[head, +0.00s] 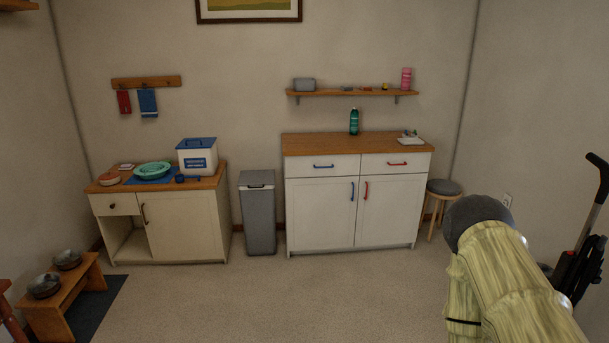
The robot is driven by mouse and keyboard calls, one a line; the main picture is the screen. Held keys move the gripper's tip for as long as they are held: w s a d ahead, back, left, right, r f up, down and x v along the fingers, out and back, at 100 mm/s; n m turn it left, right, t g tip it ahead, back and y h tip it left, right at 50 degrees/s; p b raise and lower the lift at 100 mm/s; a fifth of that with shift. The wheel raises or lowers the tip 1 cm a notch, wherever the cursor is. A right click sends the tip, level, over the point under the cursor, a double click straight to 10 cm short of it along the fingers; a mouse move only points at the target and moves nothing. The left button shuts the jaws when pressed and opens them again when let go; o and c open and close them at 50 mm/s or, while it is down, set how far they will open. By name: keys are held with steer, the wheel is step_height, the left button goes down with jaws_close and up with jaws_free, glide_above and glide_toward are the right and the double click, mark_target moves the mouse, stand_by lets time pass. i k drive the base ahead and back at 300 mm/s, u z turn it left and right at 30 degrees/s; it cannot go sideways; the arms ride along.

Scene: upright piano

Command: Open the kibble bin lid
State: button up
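A white bin with a blue lid (197,143) and a blue label on its front (197,163) stands on the wooden top of the low left cabinet. Its lid looks shut. A tall grey bin (258,214) stands on the floor between the two cabinets. The label is too small to read, so I cannot tell for certain which one is the kibble bin. My gripper is not in view.
The left cabinet (187,229) also holds a teal bowl (153,169) and a blue scoop or cup (181,179). A white cabinet (321,213) stands right of the grey bin. A low wooden bowl stand (47,309) is at lower left. The carpet (255,300) ahead is clear.

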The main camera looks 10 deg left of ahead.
mark_target(195, 142)
steer(key=u, duration=0.1)
steer(key=i, duration=1.6)
steer(key=u, duration=0.8)
steer(key=i, duration=1.65)
steer(key=u, duration=0.85)
steer(key=i, duration=0.85)
steer(key=u, duration=0.25)
